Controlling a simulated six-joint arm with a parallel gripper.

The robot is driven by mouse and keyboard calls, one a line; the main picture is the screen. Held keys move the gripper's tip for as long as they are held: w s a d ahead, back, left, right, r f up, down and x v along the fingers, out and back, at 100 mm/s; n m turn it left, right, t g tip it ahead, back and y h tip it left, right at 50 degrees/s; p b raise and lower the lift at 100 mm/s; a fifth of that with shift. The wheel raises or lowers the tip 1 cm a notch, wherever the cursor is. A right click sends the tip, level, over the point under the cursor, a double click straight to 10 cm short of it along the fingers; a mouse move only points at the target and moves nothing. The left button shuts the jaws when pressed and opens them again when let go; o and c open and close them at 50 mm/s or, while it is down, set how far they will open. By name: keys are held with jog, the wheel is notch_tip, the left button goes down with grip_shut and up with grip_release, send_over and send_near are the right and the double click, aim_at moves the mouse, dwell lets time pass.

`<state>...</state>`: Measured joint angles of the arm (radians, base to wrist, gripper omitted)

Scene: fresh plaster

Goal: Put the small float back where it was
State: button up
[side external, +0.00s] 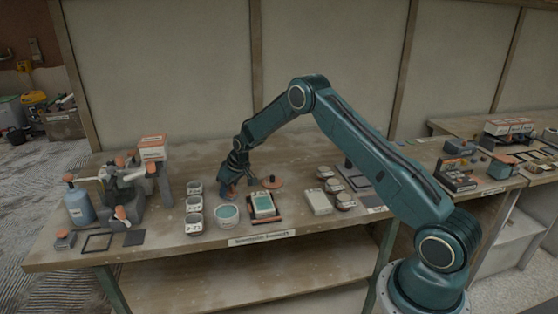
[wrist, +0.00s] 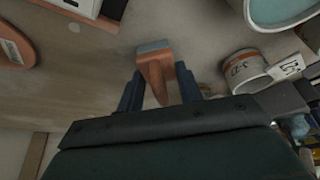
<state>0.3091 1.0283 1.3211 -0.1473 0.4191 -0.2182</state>
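The small float (wrist: 155,72) has an orange-brown tapering handle and a grey-blue block at its far end. The fingers hide part of the float there. I cannot tell whether the float touches the bench.
A white tub with teal contents (side external: 228,215) and a dark tray with a teal-topped box (side external: 262,205) stand in front of my gripper. An orange disc (side external: 271,182) lies to its right. Several labelled cups (side external: 194,205) stand to its left on the bench (side external: 160,251).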

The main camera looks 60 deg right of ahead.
jog(key=o, duration=0.4)
jog(key=shift+c, duration=0.2)
jog(key=shift+r, duration=0.2)
jog(key=v, duration=1.2)
dwell(0.3)
